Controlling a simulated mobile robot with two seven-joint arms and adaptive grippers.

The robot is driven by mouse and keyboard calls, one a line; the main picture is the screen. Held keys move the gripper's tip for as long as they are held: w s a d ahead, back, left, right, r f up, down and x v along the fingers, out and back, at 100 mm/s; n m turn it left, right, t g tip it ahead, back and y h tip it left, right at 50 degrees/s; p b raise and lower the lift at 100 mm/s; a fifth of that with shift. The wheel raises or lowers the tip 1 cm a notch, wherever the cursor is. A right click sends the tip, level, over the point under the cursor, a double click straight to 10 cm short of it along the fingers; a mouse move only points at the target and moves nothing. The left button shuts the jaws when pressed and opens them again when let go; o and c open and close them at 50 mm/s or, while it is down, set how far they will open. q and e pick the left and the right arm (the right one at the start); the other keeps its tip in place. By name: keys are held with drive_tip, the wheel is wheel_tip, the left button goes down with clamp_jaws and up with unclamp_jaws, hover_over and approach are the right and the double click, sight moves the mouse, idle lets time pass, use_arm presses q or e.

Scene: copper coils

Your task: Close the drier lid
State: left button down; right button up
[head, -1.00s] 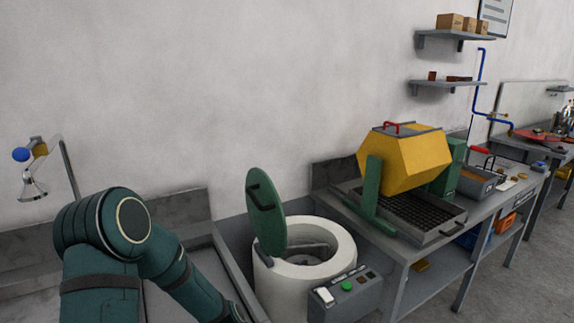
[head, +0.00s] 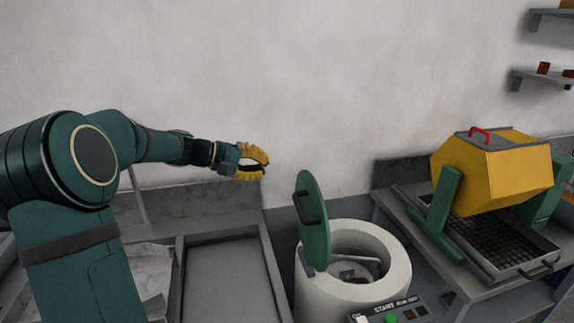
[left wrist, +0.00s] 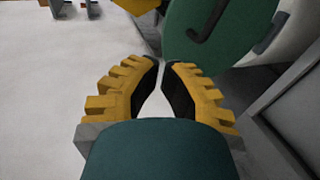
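The drier (head: 345,295) is a white round tub at the lower middle of the head view. Its green lid (head: 313,222) stands upright and open at the tub's left side, with a dark handle (head: 302,208) on it. My left gripper (head: 266,164) has yellow fingers and is in the air above and to the left of the lid, apart from it. In the left wrist view the gripper's fingertips (left wrist: 166,66) are a small gap apart with nothing between them, and the lid (left wrist: 215,30) shows beyond them. My right gripper is not in view.
A control box (head: 392,311) with a green button stands in front of the drier. A yellow tumbler barrel (head: 500,170) on a bench is to the right.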

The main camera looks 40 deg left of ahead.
use_arm(q)
hover_over(306, 192)
wheel_tip(306, 192, down, 5)
drive_tip(key=shift+r+p, duration=0.1)
drive_tip(key=shift+p, duration=0.2)
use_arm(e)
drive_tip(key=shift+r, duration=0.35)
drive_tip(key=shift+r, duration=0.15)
